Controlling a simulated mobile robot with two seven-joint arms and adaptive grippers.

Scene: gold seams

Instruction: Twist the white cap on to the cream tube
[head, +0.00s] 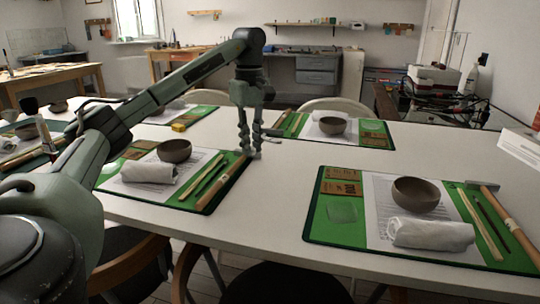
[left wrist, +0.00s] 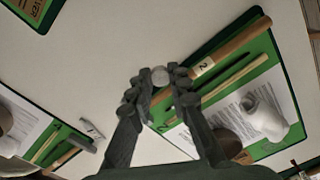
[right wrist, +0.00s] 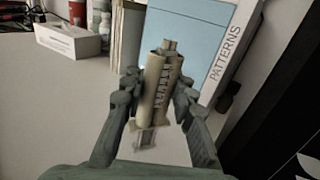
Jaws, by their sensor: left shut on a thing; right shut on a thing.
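The white cap (left wrist: 159,76) shows as a small pale round thing between my left fingertips in the left wrist view. My left gripper (left wrist: 158,88) is shut on it. In the head view this gripper (head: 249,148) points down at the right edge of a green mat, and the cap is too small to make out. The cream tube (right wrist: 154,88), a ribbed double barrel with dark print, shows in the right wrist view. My right gripper (right wrist: 153,98) is shut around its middle. My right gripper and the tube are outside the head view.
The long white table (head: 285,205) holds green mats (head: 341,235) with grey bowls (head: 415,194), rolled white cloths (head: 430,234) and wooden tools. In the right wrist view a "PATTERNS" book (right wrist: 223,50) stands behind the tube, and a tissue box (right wrist: 67,38) stands left.

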